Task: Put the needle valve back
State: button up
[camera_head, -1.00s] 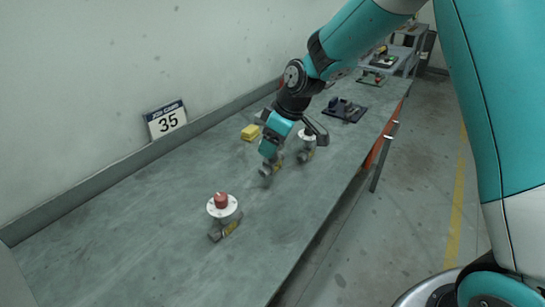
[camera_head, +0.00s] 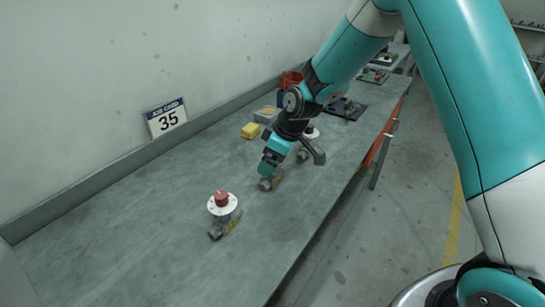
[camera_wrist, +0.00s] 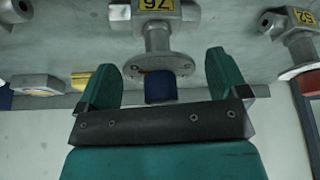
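A grey valve with tag 76 (camera_wrist: 155,8) lies below my gripper, its round flange and blue knob (camera_wrist: 160,88) facing my palm in the wrist view. My gripper (camera_wrist: 161,62) is open, one teal finger on each side of the knob, with gaps visible. In the head view my gripper (camera_head: 268,170) is over this valve (camera_head: 270,182), which it partly hides. A valve with a red knob (camera_head: 222,207) and white flange stands nearer on the bench; a valve tagged 52 (camera_wrist: 303,30) shows in the wrist view. I cannot tell which one is the needle valve.
Another valve (camera_head: 303,153) is partly behind my arm. A yellow block (camera_head: 250,131), a grey box (camera_head: 267,114) and a red bin (camera_head: 291,79) are along the wall side. A dark tray (camera_head: 346,109) lies farther back. The near bench (camera_head: 110,240) is clear.

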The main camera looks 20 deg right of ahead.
jog(key=shift+r, duration=0.1)
jog(key=b+v, duration=0.1)
jog(key=v, duration=1.1)
jog(key=s+a+r+m+g, duration=0.1)
jog(key=s+a, duration=0.1)
jog(key=s, duration=0.7)
jog(key=s+a+r+m+g, duration=0.1)
jog(key=s+a+r, duration=0.1)
jog(key=s, duration=0.8)
jog(key=s+a+r+m, duration=0.1)
jog(key=s+a, duration=0.3)
jog(key=s, duration=0.5)
jog(key=shift+s+r+g+y, duration=0.15)
jog(key=shift+r+g+y, duration=0.2)
jog(key=shift+r, duration=0.2)
